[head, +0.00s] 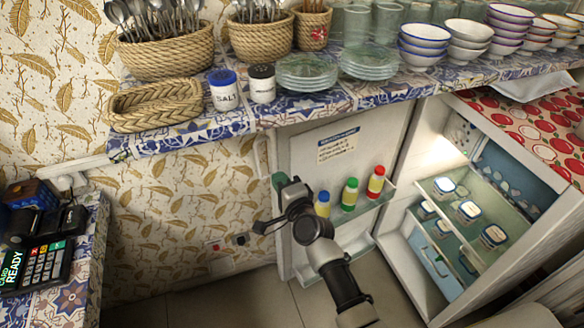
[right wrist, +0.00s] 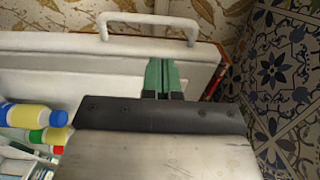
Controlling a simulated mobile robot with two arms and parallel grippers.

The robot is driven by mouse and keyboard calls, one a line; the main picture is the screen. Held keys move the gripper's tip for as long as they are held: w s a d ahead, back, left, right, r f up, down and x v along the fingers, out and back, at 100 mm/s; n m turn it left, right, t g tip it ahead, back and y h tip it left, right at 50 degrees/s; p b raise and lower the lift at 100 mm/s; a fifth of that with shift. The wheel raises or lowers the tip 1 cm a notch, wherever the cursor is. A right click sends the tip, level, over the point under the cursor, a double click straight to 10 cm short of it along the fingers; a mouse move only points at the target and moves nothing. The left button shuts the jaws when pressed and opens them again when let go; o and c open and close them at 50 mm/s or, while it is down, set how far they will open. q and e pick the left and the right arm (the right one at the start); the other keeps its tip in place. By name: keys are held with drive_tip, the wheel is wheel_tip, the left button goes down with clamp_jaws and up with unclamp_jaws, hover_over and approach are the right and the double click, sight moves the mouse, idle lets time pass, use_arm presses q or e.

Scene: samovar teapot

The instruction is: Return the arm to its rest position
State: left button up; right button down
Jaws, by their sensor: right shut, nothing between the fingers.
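My right arm (head: 345,290) reaches up from the bottom of the head view. Its gripper (head: 279,181) is in front of the open white fridge door (head: 301,150), near the door's left edge. In the right wrist view its green fingers (right wrist: 163,76) are together and hold nothing. The door's white handle (right wrist: 150,20) lies beyond the fingertips, apart from them as far as I can tell. My left gripper is in neither view.
The open fridge (head: 400,246) holds several containers. Bottles, including a red-yellow one (head: 376,182), stand on the door shelf. A tiled counter (head: 190,135) above carries baskets, plates and bowls. A payment terminal (head: 38,266) is at the left. Floor (head: 250,300) shows below.

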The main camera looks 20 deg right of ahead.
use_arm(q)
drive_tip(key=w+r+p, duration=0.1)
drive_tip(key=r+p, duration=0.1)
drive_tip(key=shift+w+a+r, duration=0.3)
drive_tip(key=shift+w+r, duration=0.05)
use_arm(e)
drive_tip(key=s+a, duration=0.4)
drive_tip(key=s, duration=0.2)
drive_tip(key=shift+a+f, duration=0.25)
drive_tip(key=shift+a, duration=0.05)
